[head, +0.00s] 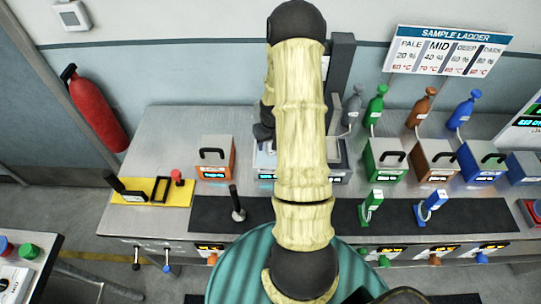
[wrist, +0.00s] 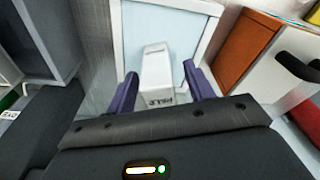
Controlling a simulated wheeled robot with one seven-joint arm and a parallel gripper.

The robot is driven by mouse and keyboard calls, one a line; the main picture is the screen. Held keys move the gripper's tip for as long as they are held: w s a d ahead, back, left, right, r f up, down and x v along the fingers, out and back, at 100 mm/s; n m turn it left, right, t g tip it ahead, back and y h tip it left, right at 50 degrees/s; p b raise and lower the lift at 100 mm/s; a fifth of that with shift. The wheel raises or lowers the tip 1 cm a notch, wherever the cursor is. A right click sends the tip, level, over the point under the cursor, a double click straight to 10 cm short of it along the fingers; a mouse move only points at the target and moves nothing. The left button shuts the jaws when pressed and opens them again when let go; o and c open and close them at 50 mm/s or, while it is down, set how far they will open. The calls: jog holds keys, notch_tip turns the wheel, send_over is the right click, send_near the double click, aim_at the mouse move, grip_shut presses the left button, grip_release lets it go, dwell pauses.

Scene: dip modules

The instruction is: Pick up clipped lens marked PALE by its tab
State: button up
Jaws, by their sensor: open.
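The clipped lens marked PALE shows its white tab (wrist: 157,92) in the middle of the wrist view, with dark lettering on its near end. My gripper (wrist: 160,70) is open, with one purple finger on each side of the tab. A gap shows on the right; I cannot tell whether the left finger touches. The rest of the lens is not clearly visible. In the head view my arm covers this part of the bench, and neither the lens nor the gripper can be made out.
An orange module with a black handle (wrist: 297,66) is close on the right. In the head view, coloured modules, including a green one (head: 385,160), and a yellow tray (head: 150,196) stand on the grey bench.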

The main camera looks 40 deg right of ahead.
grip_shut()
jog(key=shift+r, duration=0.15)
notch_tip(320, 180, up, 10)
jog(key=b, duration=0.2)
jog(key=shift+b, duration=0.35)
dwell(0.5)
